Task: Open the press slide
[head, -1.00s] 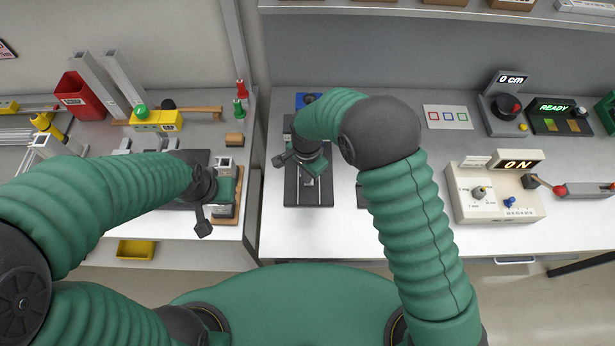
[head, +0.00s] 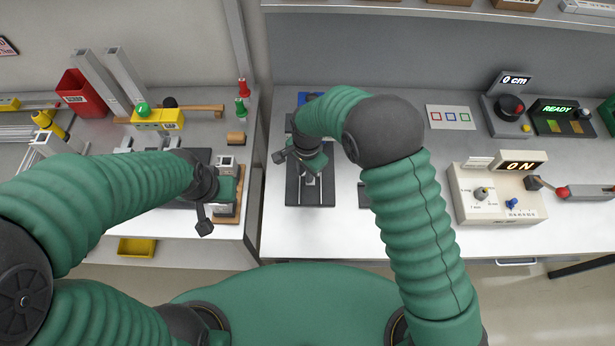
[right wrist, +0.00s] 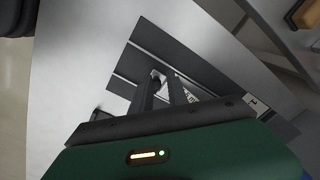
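The press slide appears to be the dark flat unit (head: 310,193) on the white bench, under my right gripper (head: 312,176). In the right wrist view its dark plates (right wrist: 190,58) lie ahead of the fingers. There the two dark fingers of my right gripper (right wrist: 163,85) stand apart with a gap between them. A small pale part (right wrist: 157,77) shows near the tips; I cannot tell if they touch it. My right wrist hides the slide's back. My left gripper (head: 226,192) hangs over the left bench by a small fixture; its fingers are hidden.
A cream control box (head: 495,195) with an ON display stands at the right. A box lit READY (head: 560,117) and a 0 cm display (head: 515,80) are behind it. A red bin (head: 80,92) and yellow button box (head: 157,118) stand left.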

